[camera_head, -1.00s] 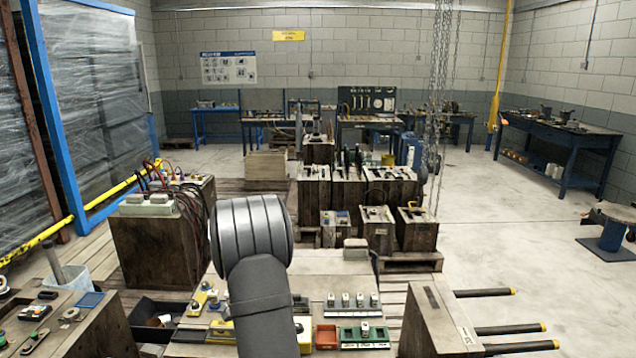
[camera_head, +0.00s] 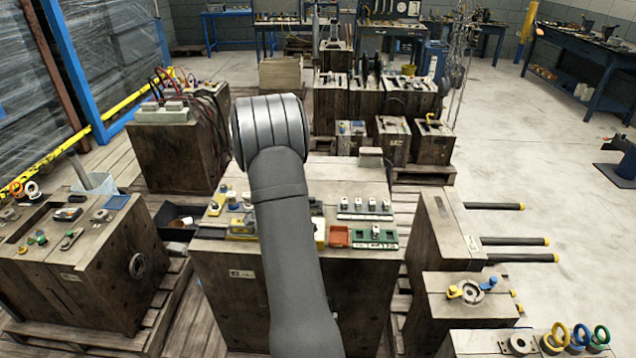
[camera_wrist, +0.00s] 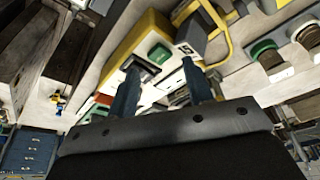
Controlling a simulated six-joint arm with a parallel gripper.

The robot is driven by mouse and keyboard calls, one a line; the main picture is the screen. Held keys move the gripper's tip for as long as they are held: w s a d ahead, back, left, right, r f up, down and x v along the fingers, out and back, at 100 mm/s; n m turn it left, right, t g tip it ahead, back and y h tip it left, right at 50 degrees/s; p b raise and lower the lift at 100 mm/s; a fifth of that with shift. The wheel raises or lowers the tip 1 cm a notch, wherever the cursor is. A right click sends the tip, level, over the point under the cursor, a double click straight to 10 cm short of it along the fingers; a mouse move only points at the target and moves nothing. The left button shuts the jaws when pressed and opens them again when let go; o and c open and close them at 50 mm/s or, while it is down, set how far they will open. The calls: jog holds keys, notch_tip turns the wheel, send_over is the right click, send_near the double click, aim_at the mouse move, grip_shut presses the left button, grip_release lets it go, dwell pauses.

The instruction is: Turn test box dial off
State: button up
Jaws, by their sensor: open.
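In the wrist view a yellow box (camera_wrist: 133,38), which looks like the test box, lies just beyond my fingers. It has a green round part (camera_wrist: 160,54) and a grey block-like part (camera_wrist: 189,34) on it. I cannot tell for sure which part is the dial or how it is set. My gripper (camera_wrist: 161,66) is open, its two dark fingers apart with nothing clearly held between them. In the head view the yellow box (camera_head: 241,229) is partly hidden behind my arm, and my gripper is hidden there.
A wooden block bench (camera_head: 222,280) carries the box, a red tray (camera_head: 339,237), a green terminal strip (camera_head: 374,240) and several small switches. Another wooden block (camera_head: 85,285) with small parts stands left. Bars (camera_head: 515,241) stick out from the block at right.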

jog(key=w+d+r+m+g+y, duration=0.1)
jog(key=d+r+m, duration=0.3)
jog(key=r+m, duration=0.4)
jog(key=w+d+r+m+g+y, duration=0.1)
jog(key=d+r+m+g, duration=0.1)
jog(key=d+r+m, duration=0.45)
jog(key=shift+m, duration=0.45)
jog(key=f, duration=0.5)
jog(key=a+f, duration=0.1)
jog(key=f, duration=0.4)
jog(key=a+f, duration=0.1)
jog(key=f, duration=0.4)
jog(key=shift+w+f, duration=0.1)
jog(key=shift+f, duration=0.1)
jog(key=shift+c, duration=0.2)
jog(key=c, duration=1)
